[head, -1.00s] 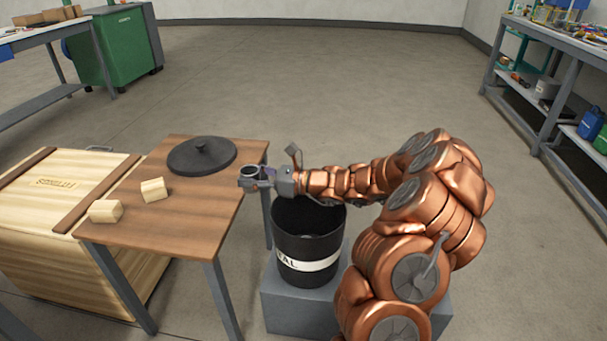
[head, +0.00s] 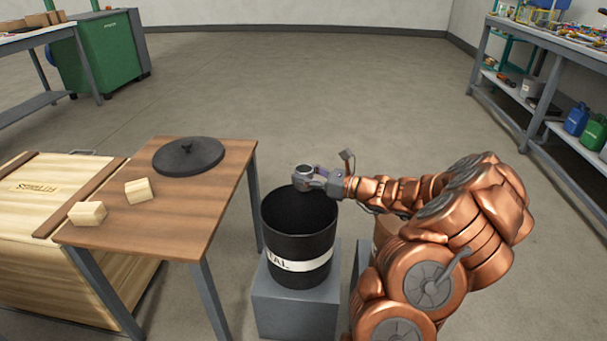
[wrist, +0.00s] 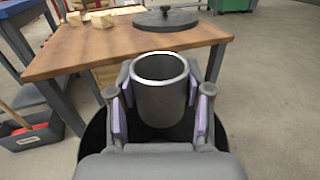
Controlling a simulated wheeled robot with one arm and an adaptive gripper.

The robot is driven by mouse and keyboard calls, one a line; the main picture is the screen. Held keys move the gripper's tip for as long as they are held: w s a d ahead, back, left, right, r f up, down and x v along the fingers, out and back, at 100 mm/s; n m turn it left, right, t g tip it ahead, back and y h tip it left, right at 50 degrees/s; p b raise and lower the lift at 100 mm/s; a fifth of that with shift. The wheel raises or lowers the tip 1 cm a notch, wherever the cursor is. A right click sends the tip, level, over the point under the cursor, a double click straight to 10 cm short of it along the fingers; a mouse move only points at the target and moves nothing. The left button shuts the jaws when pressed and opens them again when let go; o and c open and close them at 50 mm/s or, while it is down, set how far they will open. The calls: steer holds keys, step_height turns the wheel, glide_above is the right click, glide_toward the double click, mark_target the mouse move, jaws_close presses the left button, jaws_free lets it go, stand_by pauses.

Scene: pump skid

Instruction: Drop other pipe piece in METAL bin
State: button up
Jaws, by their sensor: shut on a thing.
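My gripper (head: 311,177) is shut on a short grey pipe piece (head: 303,171). In the wrist view the pipe piece (wrist: 160,92) stands upright between the two purple-padded fingers, its open ring end facing up. The black METAL bin (head: 297,262) has a white label band and stands on a grey block. My gripper and the pipe piece are over the bin's open mouth, near its far right rim. In the wrist view the bin's dark rim (wrist: 91,140) shows below and around the gripper. The bin's bottom is hidden in shadow.
A wooden table (head: 190,215) stands left of the bin, with a black round lid (head: 188,157) and two small wood blocks on it. A wooden crate (head: 40,205) is beyond it at the left. A shelf bench (head: 540,80) is at the right. Floor behind the bin is clear.

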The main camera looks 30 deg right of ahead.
steer(key=shift+f+b, duration=1.2)
steer(key=shift+f, duration=0.55)
steer(key=o, duration=1.3)
steer(key=v, duration=1.2)
steer(key=shift+a, duration=0.1)
